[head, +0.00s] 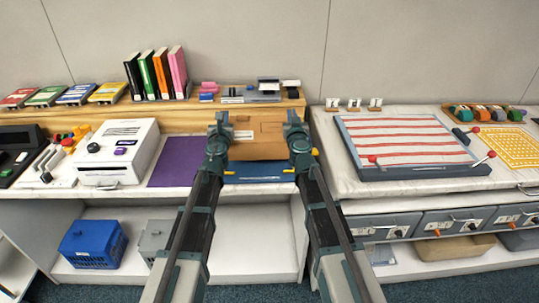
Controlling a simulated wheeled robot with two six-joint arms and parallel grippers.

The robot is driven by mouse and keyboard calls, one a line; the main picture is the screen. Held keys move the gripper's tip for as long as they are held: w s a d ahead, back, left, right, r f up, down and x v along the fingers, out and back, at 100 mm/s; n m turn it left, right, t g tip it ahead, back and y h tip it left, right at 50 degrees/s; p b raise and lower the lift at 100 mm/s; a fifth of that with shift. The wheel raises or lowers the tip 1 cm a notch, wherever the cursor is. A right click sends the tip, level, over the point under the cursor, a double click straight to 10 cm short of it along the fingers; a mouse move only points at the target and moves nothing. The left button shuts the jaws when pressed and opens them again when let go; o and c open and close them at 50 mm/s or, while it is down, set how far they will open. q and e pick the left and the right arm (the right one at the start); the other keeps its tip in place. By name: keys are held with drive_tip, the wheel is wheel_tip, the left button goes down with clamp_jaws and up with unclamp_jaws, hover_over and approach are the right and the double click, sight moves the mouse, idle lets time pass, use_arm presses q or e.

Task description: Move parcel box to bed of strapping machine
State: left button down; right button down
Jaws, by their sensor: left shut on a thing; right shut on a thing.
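A brown parcel box (258,136) is held between my two grippers, above the back of the left-hand counter. My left gripper (219,138) is shut on its left side, and my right gripper (298,140) is shut on its right side. Below the box a blue flat surface (258,172) shows in part. To the right, on a white-topped counter, lies a grey-framed bed with red and white stripes (405,138) and red-knobbed levers. It looks like the strapping machine bed, and nothing lies on it.
A purple mat (180,162) and a white machine (117,152) are left of the box. Upright folders (157,75) and small items stand on the wooden shelf (200,113) behind. A yellow perforated sheet (505,147) lies right of the striped bed. A gap separates the counters.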

use_arm(q)
drive_tip(key=shift+a, duration=0.1)
use_arm(e)
drive_tip(key=shift+a, duration=0.1)
use_arm(q)
drive_tip(key=shift+f, duration=0.2)
use_arm(e)
drive_tip(key=shift+f, duration=0.15)
